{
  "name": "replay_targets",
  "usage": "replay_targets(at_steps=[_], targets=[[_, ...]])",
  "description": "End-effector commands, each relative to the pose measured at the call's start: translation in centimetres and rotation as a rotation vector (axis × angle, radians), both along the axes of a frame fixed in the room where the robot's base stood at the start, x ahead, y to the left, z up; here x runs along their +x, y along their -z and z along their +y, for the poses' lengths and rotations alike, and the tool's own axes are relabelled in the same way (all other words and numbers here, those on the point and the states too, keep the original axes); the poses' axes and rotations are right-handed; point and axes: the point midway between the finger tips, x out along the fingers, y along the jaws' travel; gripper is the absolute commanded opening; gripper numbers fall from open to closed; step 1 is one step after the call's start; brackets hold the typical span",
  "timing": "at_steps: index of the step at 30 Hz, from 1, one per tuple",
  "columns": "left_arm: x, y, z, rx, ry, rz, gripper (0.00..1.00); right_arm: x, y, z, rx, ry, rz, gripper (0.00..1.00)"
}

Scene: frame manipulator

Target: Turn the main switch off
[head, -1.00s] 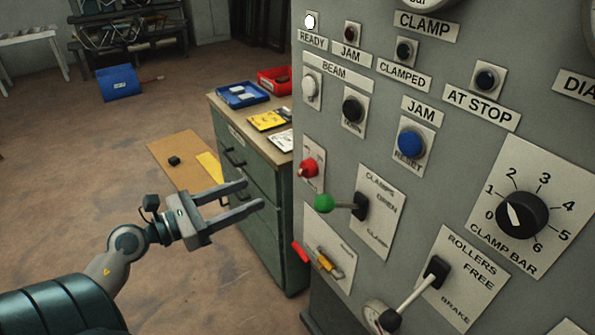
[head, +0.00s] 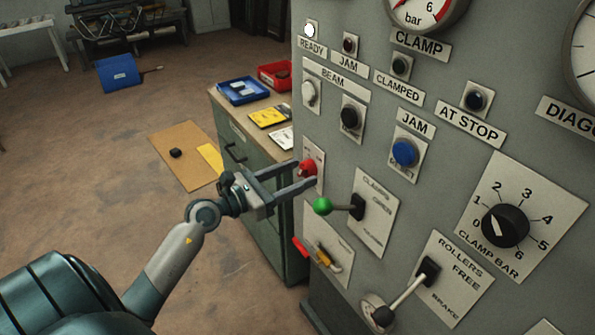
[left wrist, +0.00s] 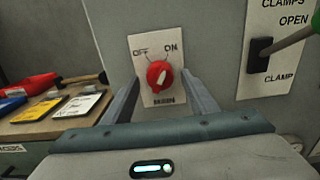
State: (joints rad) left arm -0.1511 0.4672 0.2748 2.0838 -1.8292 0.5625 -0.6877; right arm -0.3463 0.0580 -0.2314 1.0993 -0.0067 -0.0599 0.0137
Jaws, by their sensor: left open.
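The main switch is a red rotary knob (head: 308,168) on a pale plate on the grey panel. In the left wrist view the red knob (left wrist: 160,75) sits below the marks OFF and ON, and its white pointer line leans up to the right, toward ON. My left gripper (head: 306,175) is open, its two fingers reaching toward the panel at the knob. In the left wrist view the fingers (left wrist: 160,90) stand to the left and right of the knob, with gaps on both sides. I cannot tell whether the fingertips reach past the knob's face. My right gripper is not in view.
A green-balled clamp lever (head: 323,206) sticks out just right of and below the left gripper. A red-handled lever (head: 301,247) is lower on the panel. A green cabinet (head: 262,190) with trays on top stands left of the panel. The floor further left is mostly clear.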

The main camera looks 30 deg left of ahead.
Motion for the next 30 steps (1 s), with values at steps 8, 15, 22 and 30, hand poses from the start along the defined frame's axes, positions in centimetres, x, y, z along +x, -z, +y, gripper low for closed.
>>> replay_targets(at_steps=[8, 15, 22, 30], targets=[[0.49, 0.04, -0.27, 0.0, 0.001, 0.001, 0.53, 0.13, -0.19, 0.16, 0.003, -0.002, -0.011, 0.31], [0.47, 0.02, -0.25, 0.0, 0.001, 0.0, 0.29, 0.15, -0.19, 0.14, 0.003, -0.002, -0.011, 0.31], [0.46, 0.0, -0.24, -0.001, 0.001, 0.001, 0.12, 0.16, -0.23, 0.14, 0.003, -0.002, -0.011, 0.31], [0.46, -0.18, -0.25, -0.039, 0.001, 0.017, 0.12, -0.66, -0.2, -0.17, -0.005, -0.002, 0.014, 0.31]])
